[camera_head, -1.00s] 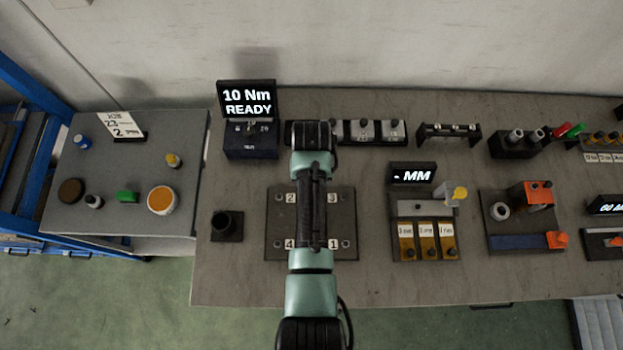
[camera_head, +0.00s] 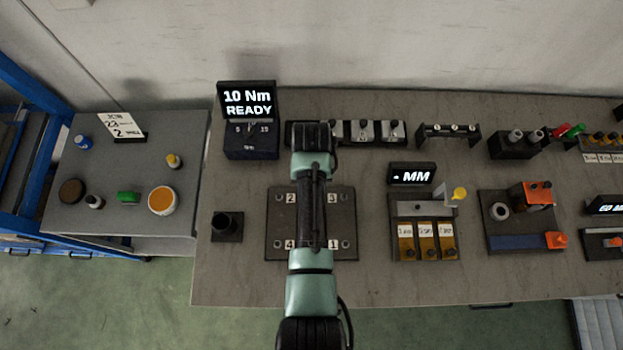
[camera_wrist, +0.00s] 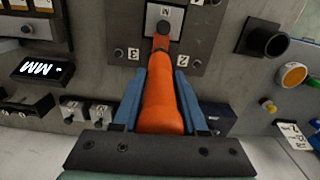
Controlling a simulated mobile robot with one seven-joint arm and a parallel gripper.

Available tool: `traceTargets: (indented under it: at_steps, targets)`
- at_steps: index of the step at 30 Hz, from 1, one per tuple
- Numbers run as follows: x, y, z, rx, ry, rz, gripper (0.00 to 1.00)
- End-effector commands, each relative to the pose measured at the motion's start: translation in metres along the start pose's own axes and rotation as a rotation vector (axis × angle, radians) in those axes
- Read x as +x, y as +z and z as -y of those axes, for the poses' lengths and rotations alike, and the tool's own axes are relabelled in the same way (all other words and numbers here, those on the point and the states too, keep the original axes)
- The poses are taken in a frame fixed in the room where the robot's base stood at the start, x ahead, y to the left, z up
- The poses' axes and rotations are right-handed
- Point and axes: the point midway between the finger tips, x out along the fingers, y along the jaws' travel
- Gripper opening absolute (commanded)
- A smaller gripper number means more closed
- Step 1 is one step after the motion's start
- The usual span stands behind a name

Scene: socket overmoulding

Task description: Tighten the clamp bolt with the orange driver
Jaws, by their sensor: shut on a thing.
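My gripper (camera_wrist: 160,98) has its blue fingers shut on the orange driver (camera_wrist: 162,108) in the wrist view. The driver points away from the gripper, its far end over the light block marked M (camera_wrist: 152,24) on the numbered plate. I cannot tell whether its tip touches a bolt, as the tip is hidden by the driver itself. In the head view my arm covers the middle of the numbered plate (camera_head: 280,238), so the gripper, driver and clamp bolt are hidden there. The plate's corners carry the labels 1, 2, 3 and 4.
A display reading 10 Nm READY (camera_head: 247,102) stands behind the plate on the left. A black round holder (camera_head: 227,226) is left of the plate. A unit with yellow labelled slots (camera_head: 408,255) is to the right. A side table (camera_head: 110,220) holds several small items.

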Motion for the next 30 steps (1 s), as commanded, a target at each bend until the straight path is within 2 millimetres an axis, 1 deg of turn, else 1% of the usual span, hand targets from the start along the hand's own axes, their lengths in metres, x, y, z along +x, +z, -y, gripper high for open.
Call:
traceTargets:
  at_steps: [30]
  targets:
    - [0.010,-0.001,0.000,0.000,0.000,-0.003,0.00]
